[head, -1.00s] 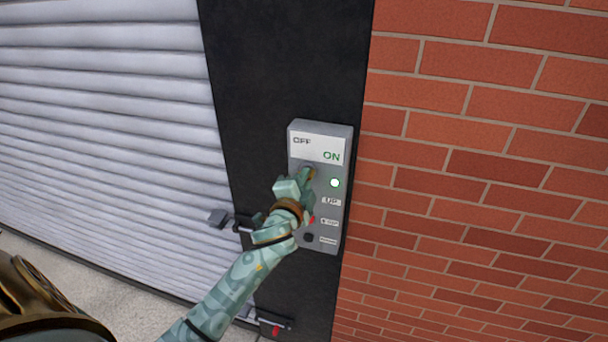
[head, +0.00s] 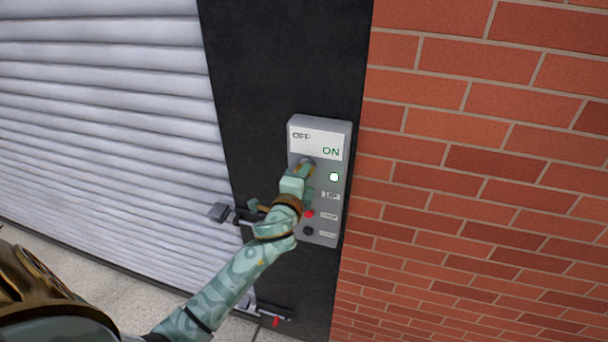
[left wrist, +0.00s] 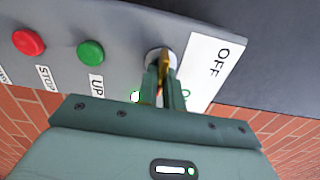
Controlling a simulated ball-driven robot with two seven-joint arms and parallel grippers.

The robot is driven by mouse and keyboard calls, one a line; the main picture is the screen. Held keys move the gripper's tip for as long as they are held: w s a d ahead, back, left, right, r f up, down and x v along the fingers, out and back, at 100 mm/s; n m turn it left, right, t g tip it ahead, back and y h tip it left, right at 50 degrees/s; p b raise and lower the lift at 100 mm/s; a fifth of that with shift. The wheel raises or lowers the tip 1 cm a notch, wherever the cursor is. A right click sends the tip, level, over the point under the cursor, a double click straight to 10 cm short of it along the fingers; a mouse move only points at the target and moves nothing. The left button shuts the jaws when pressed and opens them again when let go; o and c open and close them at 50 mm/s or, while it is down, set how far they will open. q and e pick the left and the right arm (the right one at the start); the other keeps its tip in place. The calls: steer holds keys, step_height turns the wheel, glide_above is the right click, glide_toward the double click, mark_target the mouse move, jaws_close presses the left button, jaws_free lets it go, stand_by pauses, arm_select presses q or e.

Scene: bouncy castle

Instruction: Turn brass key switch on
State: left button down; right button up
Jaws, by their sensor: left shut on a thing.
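A grey control box (head: 335,165) hangs on the dark post, with an OFF/ON label (head: 316,143) at its top. My left gripper (head: 304,170) is at the key switch just below the label, seen from behind in the head view. In the left wrist view its two fingers (left wrist: 161,85) are shut on the brass key (left wrist: 166,60), which sits in a round metal collar. The fingers hide part of the key. A small lamp (head: 334,177) beside the switch looks bright white, with a green rim in the left wrist view. My right gripper is not in view.
A green UP button (left wrist: 91,52) and a red STOP button (left wrist: 28,42) sit below the switch, with a dark button (head: 308,231) lower down. A brick wall (head: 480,200) is at the right and a ribbed shutter (head: 100,120) at the left.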

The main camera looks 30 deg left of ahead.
arm_select(q)
steer(key=c, duration=1.5)
jaws_free()
steer(key=shift+c, duration=0.2)
steer(key=b+v, duration=0.3)
steer(key=v, duration=1.3)
steer(key=shift+s, duration=0.15)
